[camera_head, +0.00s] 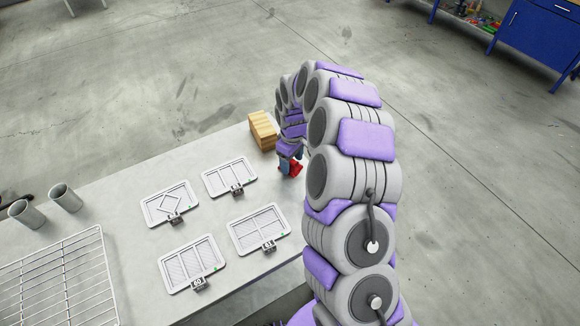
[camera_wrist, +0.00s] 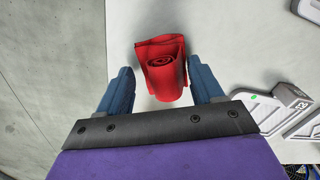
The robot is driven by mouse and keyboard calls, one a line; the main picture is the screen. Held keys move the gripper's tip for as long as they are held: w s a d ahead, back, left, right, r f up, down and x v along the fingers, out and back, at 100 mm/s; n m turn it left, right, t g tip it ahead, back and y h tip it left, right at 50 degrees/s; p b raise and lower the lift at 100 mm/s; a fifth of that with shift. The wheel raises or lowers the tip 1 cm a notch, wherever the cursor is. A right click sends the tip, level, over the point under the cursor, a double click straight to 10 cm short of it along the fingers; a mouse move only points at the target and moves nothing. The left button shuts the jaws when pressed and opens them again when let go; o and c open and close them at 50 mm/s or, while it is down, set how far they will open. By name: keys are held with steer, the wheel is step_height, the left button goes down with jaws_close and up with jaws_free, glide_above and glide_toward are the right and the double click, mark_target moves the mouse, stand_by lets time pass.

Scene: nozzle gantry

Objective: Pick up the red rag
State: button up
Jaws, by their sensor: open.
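The red rag (camera_wrist: 162,70) is rolled up and lies on the light table top in the wrist view. It also shows in the head view (camera_head: 296,168), small and partly hidden by my arm. My gripper (camera_wrist: 163,82) is open, with one blue finger on each side of the rag. Gaps show between the rag and both fingers, and the rag's far end reaches past the fingertips. In the head view my gripper (camera_head: 290,160) is at the right edge of the table, at the rag.
A wooden block (camera_head: 263,131) stands on the table just left of my gripper. Several framed panels with number tags, such as this one (camera_head: 230,177), lie further left. A wire rack (camera_head: 60,275) and two grey cups (camera_head: 66,198) are at the far left. Open floor lies beyond the table.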

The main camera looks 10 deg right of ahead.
steer(key=shift+d, duration=0.2)
steer(key=shift+a, duration=1)
steer(key=c, duration=0.6)
steer(key=shift+d, duration=0.25)
steer(key=shift+c, duration=1.3)
steer(key=shift+d+r, duration=0.15)
steer(key=shift+d, duration=0.4)
steer(key=r, duration=0.1)
steer(key=a+r+p, duration=0.1)
steer(key=r, duration=0.1)
steer(key=shift+s+a+r+p, duration=0.2)
steer(key=shift+r+p, duration=0.05)
steer(key=shift+p, duration=0.05)
steer(key=s+a+p, duration=0.1)
steer(key=s, duration=0.3)
steer(key=s+a+r, duration=0.1)
steer(key=s, duration=0.4)
steer(key=s+a+p, duration=0.1)
steer(key=s, duration=0.4)
steer(key=shift+a+r+p, duration=0.15)
steer(key=shift+a+p, duration=0.15)
steer(key=shift+s, duration=0.55)
